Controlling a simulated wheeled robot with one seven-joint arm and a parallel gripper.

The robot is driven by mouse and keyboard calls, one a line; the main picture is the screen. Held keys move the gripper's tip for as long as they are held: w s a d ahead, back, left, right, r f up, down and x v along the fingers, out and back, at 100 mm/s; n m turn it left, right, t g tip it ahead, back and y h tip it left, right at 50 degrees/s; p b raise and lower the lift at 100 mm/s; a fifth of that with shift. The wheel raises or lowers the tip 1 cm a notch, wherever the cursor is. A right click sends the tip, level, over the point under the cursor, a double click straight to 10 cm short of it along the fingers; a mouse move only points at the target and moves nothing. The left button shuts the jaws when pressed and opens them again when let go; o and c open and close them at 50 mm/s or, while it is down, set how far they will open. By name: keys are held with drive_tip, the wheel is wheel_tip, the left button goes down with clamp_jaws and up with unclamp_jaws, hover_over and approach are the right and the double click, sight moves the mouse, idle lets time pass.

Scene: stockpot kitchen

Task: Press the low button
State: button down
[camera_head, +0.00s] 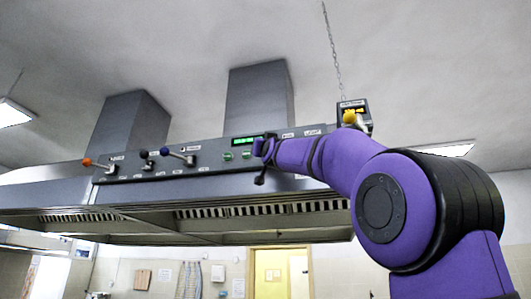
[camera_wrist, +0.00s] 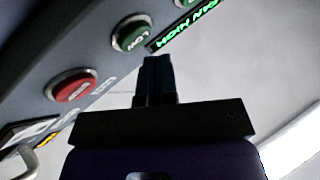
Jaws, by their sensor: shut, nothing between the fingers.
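The low button is a round green button (camera_wrist: 131,33) with "LOW" on its face, in a light ring on the grey panel in the wrist view. In the head view it appears to be the right one of two green buttons (camera_head: 246,155), though its label is too small to read there. My gripper (camera_wrist: 157,60) is shut and empty, its dark fingertips just beside and below the low button in the wrist view. Whether they touch it I cannot tell. In the head view my gripper (camera_head: 263,148) is at the panel, just right of that button.
A red button (camera_wrist: 72,87) sits on the other side of the low button from another green button (camera_wrist: 185,2). A lit green display (camera_head: 245,141) reads "FAN HIGH" in the wrist view. Levers with orange (camera_head: 87,162), black and blue (camera_head: 164,151) knobs stick out further left.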

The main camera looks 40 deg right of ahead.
idle(0.3)
drive_tip(key=shift+w+d, duration=0.25)
drive_tip(key=shift+d, duration=0.1)
drive_tip(key=shift+w+d, duration=0.3)
drive_tip(key=shift+d, duration=0.05)
idle(0.8)
drive_tip(key=shift+s+a, duration=0.1)
drive_tip(key=shift+a, duration=0.05)
drive_tip(key=shift+s+a, duration=0.45)
drive_tip(key=shift+a, duration=0.05)
idle(0.5)
drive_tip(key=shift+s+a, duration=0.8)
drive_tip(key=shift+a, duration=0.2)
drive_tip(key=shift+s+a, duration=0.75)
drive_tip(key=shift+a, duration=0.25)
